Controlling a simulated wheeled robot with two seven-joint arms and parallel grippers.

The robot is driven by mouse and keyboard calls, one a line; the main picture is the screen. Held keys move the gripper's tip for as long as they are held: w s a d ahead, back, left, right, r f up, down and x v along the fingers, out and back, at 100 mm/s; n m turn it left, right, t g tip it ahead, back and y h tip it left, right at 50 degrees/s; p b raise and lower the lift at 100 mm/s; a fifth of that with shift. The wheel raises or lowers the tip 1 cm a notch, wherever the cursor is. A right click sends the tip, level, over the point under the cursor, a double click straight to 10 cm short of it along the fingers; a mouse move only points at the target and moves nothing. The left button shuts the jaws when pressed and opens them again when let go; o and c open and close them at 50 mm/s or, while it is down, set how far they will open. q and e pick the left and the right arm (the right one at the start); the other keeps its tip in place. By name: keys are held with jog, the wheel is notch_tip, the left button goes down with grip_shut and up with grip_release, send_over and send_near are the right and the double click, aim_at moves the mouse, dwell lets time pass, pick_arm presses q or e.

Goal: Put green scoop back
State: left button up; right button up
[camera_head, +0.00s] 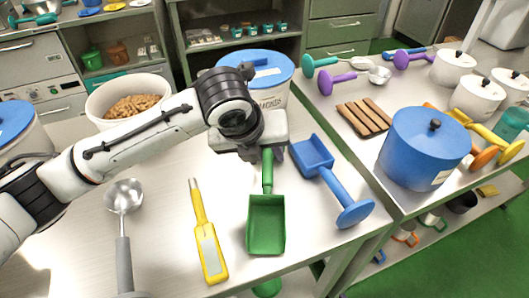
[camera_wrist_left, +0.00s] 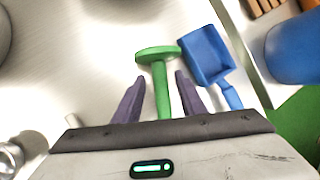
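The green scoop (camera_head: 266,222) lies on the steel table, its pan toward the front and its handle running back under my left gripper (camera_head: 267,155). In the left wrist view the green handle with its round end disc (camera_wrist_left: 158,53) shows between the two purple fingers of my left gripper (camera_wrist_left: 158,92). There is a visible gap on both sides of the handle, so the fingers are open around it. The pan is hidden there by the gripper body. My right gripper is in neither view.
A blue scoop (camera_head: 312,152) lies close to the right of the green one. A yellow tool (camera_head: 205,235) and a metal ladle (camera_head: 123,200) lie to the left. A nut bucket (camera_head: 100,98) and a blue-lidded tub (camera_head: 275,90) stand behind. A blue pot (camera_head: 420,150) is on the right table.

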pick_arm(q)
jog(key=v, duration=1.2)
jog(key=shift+p, duration=0.3)
